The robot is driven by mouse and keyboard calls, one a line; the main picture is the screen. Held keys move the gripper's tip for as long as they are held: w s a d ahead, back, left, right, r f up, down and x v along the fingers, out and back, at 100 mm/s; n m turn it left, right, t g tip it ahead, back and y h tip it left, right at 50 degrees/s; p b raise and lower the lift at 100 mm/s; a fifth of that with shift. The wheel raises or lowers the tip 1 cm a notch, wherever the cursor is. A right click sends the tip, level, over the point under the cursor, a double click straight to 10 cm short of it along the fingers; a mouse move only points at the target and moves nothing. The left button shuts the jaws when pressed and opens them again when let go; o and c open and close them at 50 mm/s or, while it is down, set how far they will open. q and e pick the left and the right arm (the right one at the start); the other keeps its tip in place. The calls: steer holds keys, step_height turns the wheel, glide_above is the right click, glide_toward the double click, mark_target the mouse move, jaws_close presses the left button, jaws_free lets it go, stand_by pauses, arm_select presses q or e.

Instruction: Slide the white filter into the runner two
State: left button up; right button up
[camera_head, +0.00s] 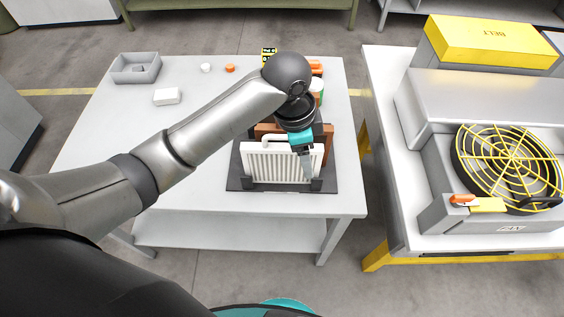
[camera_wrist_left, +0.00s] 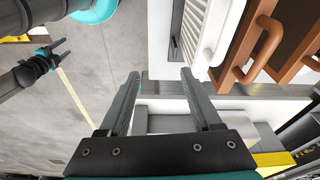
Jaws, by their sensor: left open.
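The white filter (camera_head: 270,165), slatted with a white handle on top, stands upright in a dark rack (camera_head: 240,186) on the grey table. It also shows at the top of the left wrist view (camera_wrist_left: 210,30). My left gripper (camera_head: 307,168) is over the filter's right part in the head view, pointing down, and hides some of it. In the left wrist view the two fingers (camera_wrist_left: 158,75) are apart with nothing between them. A dark gripper with a teal band, seemingly my right (camera_wrist_left: 50,52), is small at the left there. I cannot identify runner two.
Brown filters (camera_head: 264,129) stand behind the white one. A grey tray (camera_head: 136,68), a white block (camera_head: 166,96) and small items lie on the table (camera_head: 110,150). At right, a bench holds a yellow fan guard (camera_head: 510,165) and a yellow BELT cover (camera_head: 490,40). A floor gap separates them.

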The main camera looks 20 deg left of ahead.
mark_target(284, 137)
arm_select(q)
steer(key=w+a+r+y, duration=0.1)
steer(key=w+a+r, duration=0.1)
steer(key=a+r, duration=0.1)
steer(key=w+a+r+m+g+y, duration=0.1)
steer(key=w+a+r, duration=0.2)
steer(key=shift+w+r+m, duration=0.25)
steer(key=shift+w+m, duration=0.05)
steer(key=shift+w, duration=0.05)
step_height(284, 137, down, 10)
steer(key=shift+a+r+b, duration=0.1)
steer(key=shift+r+b, duration=0.05)
steer(key=shift+b, duration=0.25)
steer(key=f, duration=0.5)
steer(key=shift+s+a+f, duration=0.1)
steer(key=shift+a, duration=0.1)
jaws_close()
stand_by(0.6)
